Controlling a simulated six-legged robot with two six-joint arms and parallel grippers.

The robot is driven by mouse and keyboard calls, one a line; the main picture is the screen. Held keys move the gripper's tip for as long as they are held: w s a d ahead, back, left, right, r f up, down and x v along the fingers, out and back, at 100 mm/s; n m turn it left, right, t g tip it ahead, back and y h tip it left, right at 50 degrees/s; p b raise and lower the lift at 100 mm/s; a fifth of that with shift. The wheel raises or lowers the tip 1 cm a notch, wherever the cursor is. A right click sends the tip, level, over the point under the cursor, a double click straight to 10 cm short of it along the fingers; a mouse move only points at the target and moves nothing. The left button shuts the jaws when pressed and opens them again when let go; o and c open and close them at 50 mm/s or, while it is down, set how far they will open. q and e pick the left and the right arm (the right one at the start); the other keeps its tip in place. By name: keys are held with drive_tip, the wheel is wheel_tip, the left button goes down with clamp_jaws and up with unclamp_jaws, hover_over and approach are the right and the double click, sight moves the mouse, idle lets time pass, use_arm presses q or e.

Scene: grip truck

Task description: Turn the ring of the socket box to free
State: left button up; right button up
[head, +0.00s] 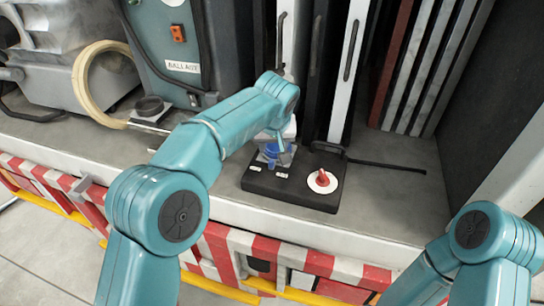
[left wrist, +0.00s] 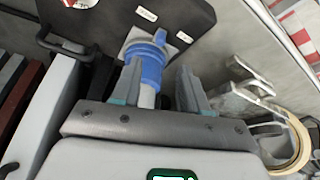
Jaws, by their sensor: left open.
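The black socket box (head: 290,197) lies on the grey shelf, with white labels on its top. It also shows in the left wrist view (left wrist: 95,22). Its blue ring (head: 272,151) sits on a pale square plate at the box's left part. In the left wrist view the blue ring (left wrist: 146,62) is ribbed, with a small blue tab and a pale stem toward me. My left gripper (head: 280,148) is open above the socket. One finger overlaps the ring's left side; the other is apart to its right. Contact cannot be told. My right gripper is out of view.
A red knob (head: 322,180) on a white disc is on the box's right part. A black cable (head: 385,164) runs right. Tall panels (head: 348,70) stand close behind.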

use_arm(q)
drive_tip(key=v, duration=0.6)
